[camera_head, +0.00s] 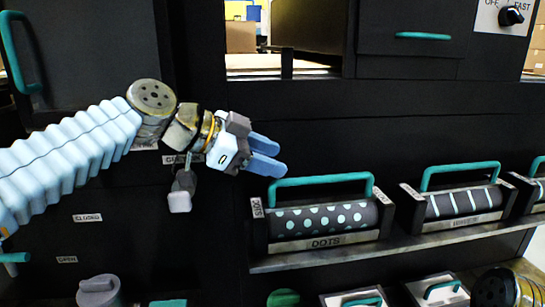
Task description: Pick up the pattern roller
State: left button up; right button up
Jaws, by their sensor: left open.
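A dark pattern roller with pale green dots (318,219) sits in a black holder labelled "DOTS" on a shelf, with a teal handle (320,180) arching over it. A second roller with pale stripes (462,203) sits in a like holder to its right, also under a teal handle. Part of a third holder (535,190) shows at the right edge. My left gripper (274,156) is open and empty, with two blue fingers pointing right, above and left of the dots roller's handle. No contact with the handle shows. My right gripper is not in view.
The shelf edge (400,248) runs below the rollers. Plates with teal handles (362,299) lie lower down. A dark panel (400,120) stands behind the rollers. A black knob (511,16) is at top right, and a grey knob (99,289) is at lower left.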

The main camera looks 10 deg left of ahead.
aim_at(372, 209)
jog(key=k, duration=1)
